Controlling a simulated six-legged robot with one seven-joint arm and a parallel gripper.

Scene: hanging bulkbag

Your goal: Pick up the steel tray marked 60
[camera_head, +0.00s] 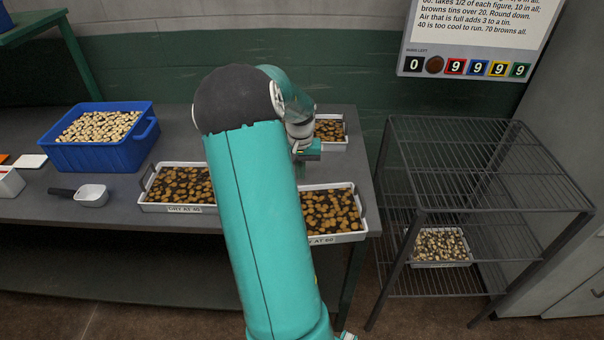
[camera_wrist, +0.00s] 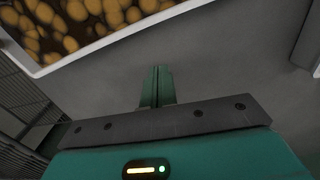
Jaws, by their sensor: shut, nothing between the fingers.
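The steel tray marked 60 (camera_head: 352,237) sits at the right front of the bench, full of brown pieces in dark bedding. My arm covers its left part and the start of its label. My gripper (camera_wrist: 157,88) shows in the wrist view with its teal fingers together and empty.
A tray marked 40 (camera_head: 178,209) lies left of my arm, and another tray (camera_head: 333,147) lies behind. A blue crate (camera_head: 95,152), a white scoop (camera_head: 91,194) and a white box stand left. A wire rack (camera_head: 480,208) on the right holds a low tray (camera_head: 442,265); its top is bare.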

